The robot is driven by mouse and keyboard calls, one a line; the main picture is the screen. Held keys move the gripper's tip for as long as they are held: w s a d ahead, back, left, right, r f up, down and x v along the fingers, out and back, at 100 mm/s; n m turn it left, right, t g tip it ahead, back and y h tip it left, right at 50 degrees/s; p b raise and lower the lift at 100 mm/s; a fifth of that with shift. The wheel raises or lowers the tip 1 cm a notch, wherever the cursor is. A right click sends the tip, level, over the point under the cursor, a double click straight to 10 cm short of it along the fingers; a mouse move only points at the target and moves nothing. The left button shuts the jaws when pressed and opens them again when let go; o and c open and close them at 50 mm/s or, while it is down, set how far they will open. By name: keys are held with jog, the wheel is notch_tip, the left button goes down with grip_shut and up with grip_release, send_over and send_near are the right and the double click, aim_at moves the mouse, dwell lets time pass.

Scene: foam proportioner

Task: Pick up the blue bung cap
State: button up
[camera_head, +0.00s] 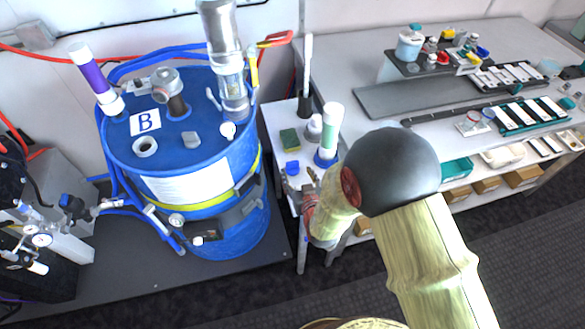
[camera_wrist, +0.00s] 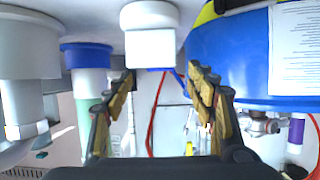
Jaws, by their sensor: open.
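A small blue cap (camera_head: 292,168), which looks like the bung cap, lies on the small white side table (camera_head: 276,120) beside the drum, just in front of a green sponge (camera_head: 289,139). My gripper (camera_head: 300,182) is low over the front of that table, right by the cap; whether they touch cannot be told. In the wrist view my gripper (camera_wrist: 161,72) is open with nothing visibly held, and the scene appears upside down. A white capped jar (camera_wrist: 150,35) shows beyond and between the fingers. I cannot clearly pick out the cap there.
A tube with a blue base (camera_head: 326,155) and a black holder with a white stick (camera_head: 305,105) stand on the side table. The blue drum (camera_head: 212,168) is close on the left. A long workbench (camera_head: 335,60) with trays is on the right.

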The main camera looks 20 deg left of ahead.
aim_at(293, 164)
jog(key=b+x, duration=0.1)
jog(key=x, duration=0.4)
jog(key=shift+w+a+r, duration=0.1)
jog(key=shift+w+a, duration=0.05)
jog(key=c, duration=0.3)
jog(key=c, duration=0.9)
